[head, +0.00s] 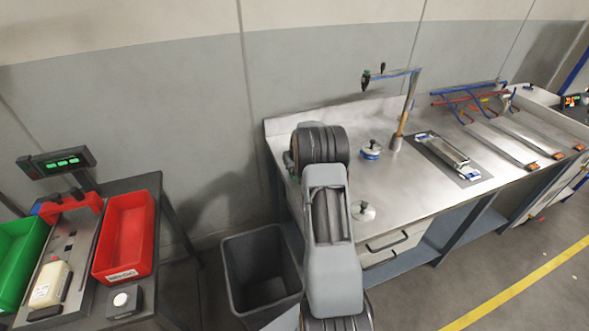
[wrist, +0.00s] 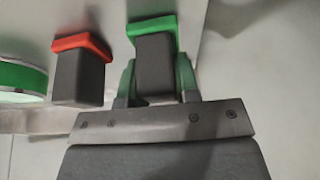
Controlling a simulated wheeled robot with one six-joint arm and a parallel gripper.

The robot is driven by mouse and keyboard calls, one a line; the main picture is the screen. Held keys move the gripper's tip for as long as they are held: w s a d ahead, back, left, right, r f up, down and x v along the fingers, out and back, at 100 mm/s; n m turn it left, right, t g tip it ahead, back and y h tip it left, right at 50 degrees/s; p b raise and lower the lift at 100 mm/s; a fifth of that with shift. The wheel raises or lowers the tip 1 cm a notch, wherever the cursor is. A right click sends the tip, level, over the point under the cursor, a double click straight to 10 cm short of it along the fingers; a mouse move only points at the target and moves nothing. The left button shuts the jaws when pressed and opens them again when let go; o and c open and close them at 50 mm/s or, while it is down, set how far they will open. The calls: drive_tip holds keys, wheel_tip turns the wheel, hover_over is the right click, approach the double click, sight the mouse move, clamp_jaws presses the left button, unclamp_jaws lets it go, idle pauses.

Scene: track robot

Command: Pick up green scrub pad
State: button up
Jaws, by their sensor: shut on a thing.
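In the wrist view, the green scrub pad (wrist: 152,27) is a green slab on the end of a dark grey block-like grip (wrist: 155,67). My gripper (wrist: 156,72) has one finger on each side of that grip and is shut on it. The pad is beyond the fingertips, against or close to a pale metal surface; I cannot tell whether it touches. In the head view my own arm hides the gripper and most of this spot.
A similar red pad with a dark grip (wrist: 80,75) stands close left of my gripper, and a green-banded round thing (wrist: 22,80) is farther left. In the head view, the steel bench (head: 330,125) holds lidded items and a tray. A bin (head: 262,272) stands by it.

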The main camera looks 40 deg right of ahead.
drive_tip(key=shift+r+b, duration=0.3)
drive_tip(key=shift+r, duration=0.25)
drive_tip(key=s+d+r+b, duration=0.2)
drive_tip(key=s+r+b, duration=0.2)
drive_tip(key=s+r, duration=0.8)
drive_tip(key=shift+s, duration=0.95)
